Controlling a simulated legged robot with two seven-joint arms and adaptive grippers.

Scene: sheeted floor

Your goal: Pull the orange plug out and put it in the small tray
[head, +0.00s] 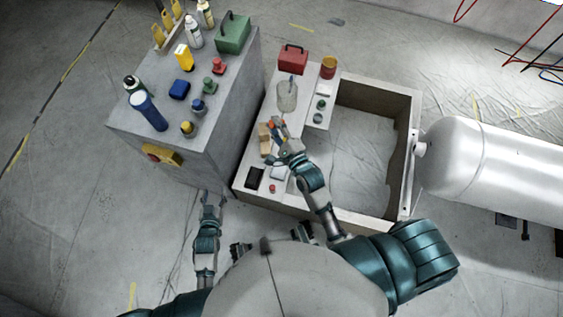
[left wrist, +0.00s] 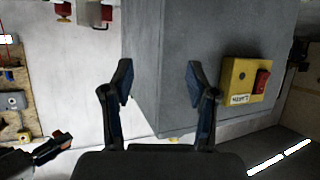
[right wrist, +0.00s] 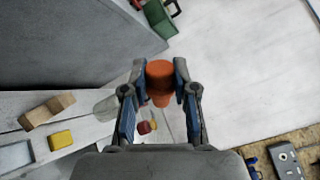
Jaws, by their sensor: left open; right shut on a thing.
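The orange plug (right wrist: 160,76) is between the fingertips of my right gripper (right wrist: 160,88), which is shut on it. Its wide round head and narrower lower end show in the right wrist view, with no socket visible around that end. In the head view the plug (head: 271,124) is a small orange spot at the right gripper (head: 277,127), over the low bench. My left gripper (head: 211,197) is open and empty beside the tall grey block; its spread fingers show in the left wrist view (left wrist: 160,82). A small dark rectangular piece (head: 254,178) lies on the bench's near end; I cannot tell whether it is the small tray.
The tall grey block (head: 225,110) carries bottles and coloured parts, with a yellow switch box (left wrist: 243,82) on its side. Wooden blocks (right wrist: 47,110), a clear cup (head: 287,96) and a red case (head: 292,59) stand on the bench. A white tank (head: 490,165) lies right.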

